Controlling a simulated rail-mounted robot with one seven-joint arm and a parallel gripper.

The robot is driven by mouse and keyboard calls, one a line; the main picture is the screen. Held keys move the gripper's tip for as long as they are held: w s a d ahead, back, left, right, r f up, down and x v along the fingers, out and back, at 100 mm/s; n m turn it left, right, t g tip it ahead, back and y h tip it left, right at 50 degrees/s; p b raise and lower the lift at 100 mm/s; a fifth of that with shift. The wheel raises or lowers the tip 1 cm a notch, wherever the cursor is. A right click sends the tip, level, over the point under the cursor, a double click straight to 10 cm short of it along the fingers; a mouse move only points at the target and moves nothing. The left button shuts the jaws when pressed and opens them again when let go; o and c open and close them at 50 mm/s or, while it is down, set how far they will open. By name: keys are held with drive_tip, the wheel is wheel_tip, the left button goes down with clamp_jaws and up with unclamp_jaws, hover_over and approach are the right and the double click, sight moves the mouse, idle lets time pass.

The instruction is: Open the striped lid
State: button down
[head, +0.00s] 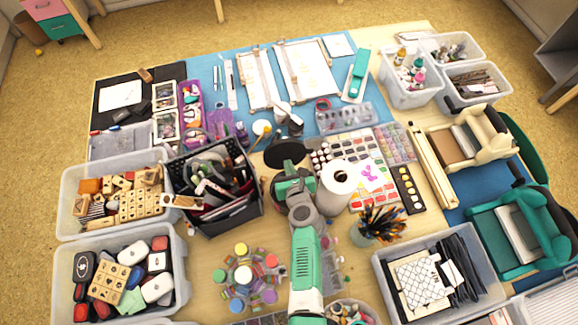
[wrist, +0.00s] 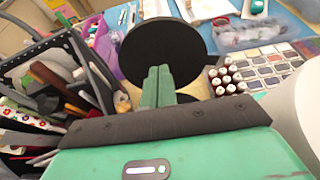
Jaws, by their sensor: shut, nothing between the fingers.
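I cannot make out a lid with clear stripes in either view. A large black round disc (head: 286,153) stands just beyond my gripper (head: 287,174); its plain dark face also shows in the wrist view (wrist: 160,45). In the wrist view my green fingers (wrist: 158,70) are together and empty, and their tips overlap the disc's lower part. I cannot tell whether they touch it. A smaller dark curved edge (wrist: 186,98) shows beside the fingers, below the disc. My gripper's body hides what lies beneath it.
A black basket (head: 215,190) of tools stands close on the left. A white roll (head: 337,182) stands close on the right, with a pen cup (head: 377,226) nearer. Colored ink pads (head: 370,175) lie beyond the roll. Small colored jars (head: 243,275) cluster at the front.

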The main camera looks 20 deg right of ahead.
drive_tip(key=s+r+p, duration=0.6)
drive_tip(key=r+p, duration=0.1)
drive_tip(key=r, duration=0.1)
drive_tip(key=shift+a, duration=0.2)
drive_tip(key=shift+r, duration=0.1)
drive_tip(key=w+a+r+n+t+y, duration=0.15)
drive_tip(key=w+r+n, duration=0.3)
drive_tip(key=r, duration=0.55)
drive_tip(key=w+a+r+n+t, duration=0.25)
drive_tip(key=r+n, duration=0.35)
drive_tip(key=r, duration=0.5)
drive_tip(key=a+r+n+t+y+p, duration=0.1)
drive_tip(key=a+r+n, duration=0.1)
drive_tip(key=r+n, duration=0.65)
drive_tip(key=a+r+n+t+y, duration=0.1)
drive_tip(key=a+r+n, duration=0.2)
drive_tip(key=r, duration=1.1)
drive_tip(key=s+a+r+n+t, duration=0.1)
drive_tip(key=s+r+n, duration=0.4)
drive_tip(key=r, duration=0.4)
drive_tip(key=s+a+r+n+t+h, duration=0.1)
drive_tip(key=s+r+n, duration=0.4)
drive_tip(key=r, duration=0.5)
drive_tip(key=s+a+r+n+t+h+p, duration=0.1)
drive_tip(key=s+r+n+t, duration=0.2)
drive_tip(key=s+r, duration=0.5)
wheel_tip(320, 180, up, 2)
drive_tip(key=shift+s+r+n, duration=0.1)
drive_tip(key=shift+s+n, duration=0.2)
drive_tip(key=shift+n, duration=0.6)
